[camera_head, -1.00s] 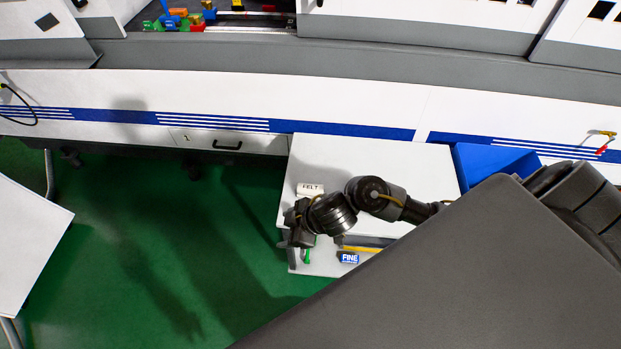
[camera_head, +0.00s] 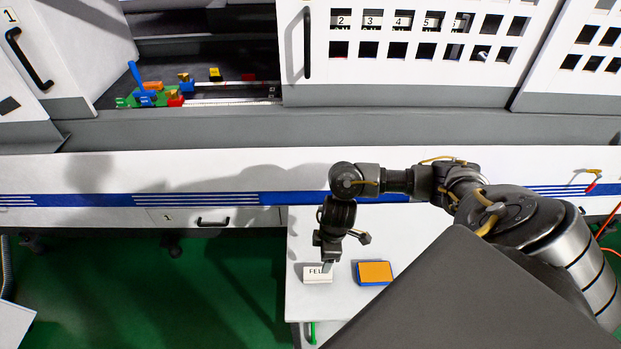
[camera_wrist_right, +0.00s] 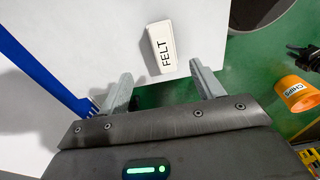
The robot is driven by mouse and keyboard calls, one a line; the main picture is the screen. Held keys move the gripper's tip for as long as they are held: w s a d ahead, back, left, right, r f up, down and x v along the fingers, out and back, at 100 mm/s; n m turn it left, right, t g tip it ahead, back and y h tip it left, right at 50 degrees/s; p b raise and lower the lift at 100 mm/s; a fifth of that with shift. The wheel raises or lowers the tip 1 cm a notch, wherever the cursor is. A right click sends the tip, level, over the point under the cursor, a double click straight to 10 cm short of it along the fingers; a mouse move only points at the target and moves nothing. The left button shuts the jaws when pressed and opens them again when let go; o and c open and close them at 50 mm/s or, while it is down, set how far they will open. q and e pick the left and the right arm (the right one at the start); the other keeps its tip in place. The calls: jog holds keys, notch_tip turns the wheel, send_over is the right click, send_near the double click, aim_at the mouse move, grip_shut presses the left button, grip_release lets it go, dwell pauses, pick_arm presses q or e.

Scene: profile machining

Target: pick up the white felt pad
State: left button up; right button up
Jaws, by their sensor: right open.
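The white felt pad (camera_head: 317,274) is a small block marked FELT, lying on the white tabletop near its left edge in the head view. My right gripper (camera_head: 328,266) points down over the pad and hides part of its label. In the right wrist view, the whole pad (camera_wrist_right: 161,48) shows just beyond the two fingertips, roughly between them but apart from them. My right gripper (camera_wrist_right: 161,78) is open with nothing between its fingers. My left gripper is not in view.
An orange-topped blue block (camera_head: 375,273) lies right of the pad on the white table (camera_head: 308,303). A blue brush-like tool (camera_wrist_right: 42,72) lies at the left in the wrist view. The white machine front (camera_head: 100,170) is behind.

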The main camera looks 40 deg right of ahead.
send_over(318, 271)
jog(key=f, duration=0.3)
jog(key=f+b, duration=0.1)
jog(key=shift+s+d+f, duration=0.2)
jog(key=shift+s+d, duration=0.05)
jog(key=shift+d, duration=0.05)
jog(key=shift+w+f, duration=0.1)
jog(key=shift+f, duration=0.6)
jog(key=f, duration=0.4)
jog(key=shift+w+a+f, duration=0.1)
jog(key=shift+a+f, duration=0.25)
jog(key=shift+f, duration=0.05)
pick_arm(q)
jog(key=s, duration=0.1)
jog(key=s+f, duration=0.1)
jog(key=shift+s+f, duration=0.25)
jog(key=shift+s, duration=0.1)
pick_arm(e)
jog(key=c, duration=1.1)
